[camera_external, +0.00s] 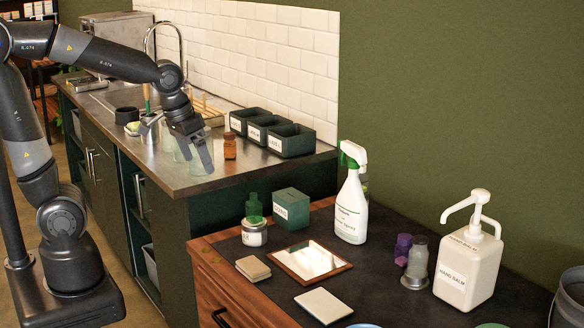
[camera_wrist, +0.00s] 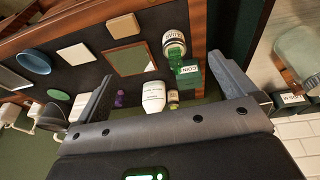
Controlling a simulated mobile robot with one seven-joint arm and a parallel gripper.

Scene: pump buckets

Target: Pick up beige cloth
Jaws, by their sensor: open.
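A small beige folded cloth (camera_external: 253,268) lies flat on the dark-topped wooden cabinet, close to its left edge and left of a wood-framed mirror. It also shows in the wrist view (camera_wrist: 123,26), at the top near the wooden edge. My gripper (camera_external: 203,163) is open and empty, high and to the back left of the cloth, by the end of the metal counter. Its two fingers are spread wide in the wrist view (camera_wrist: 163,70), well apart from the cloth.
The mirror (camera_external: 310,261), a pale flat square (camera_external: 323,306), a labelled jar (camera_external: 254,232), a green box (camera_external: 291,208), a spray bottle (camera_external: 351,205) and a pump bottle (camera_external: 468,255) stand or lie on the cabinet. Dark bins (camera_external: 268,133) sit on the counter.

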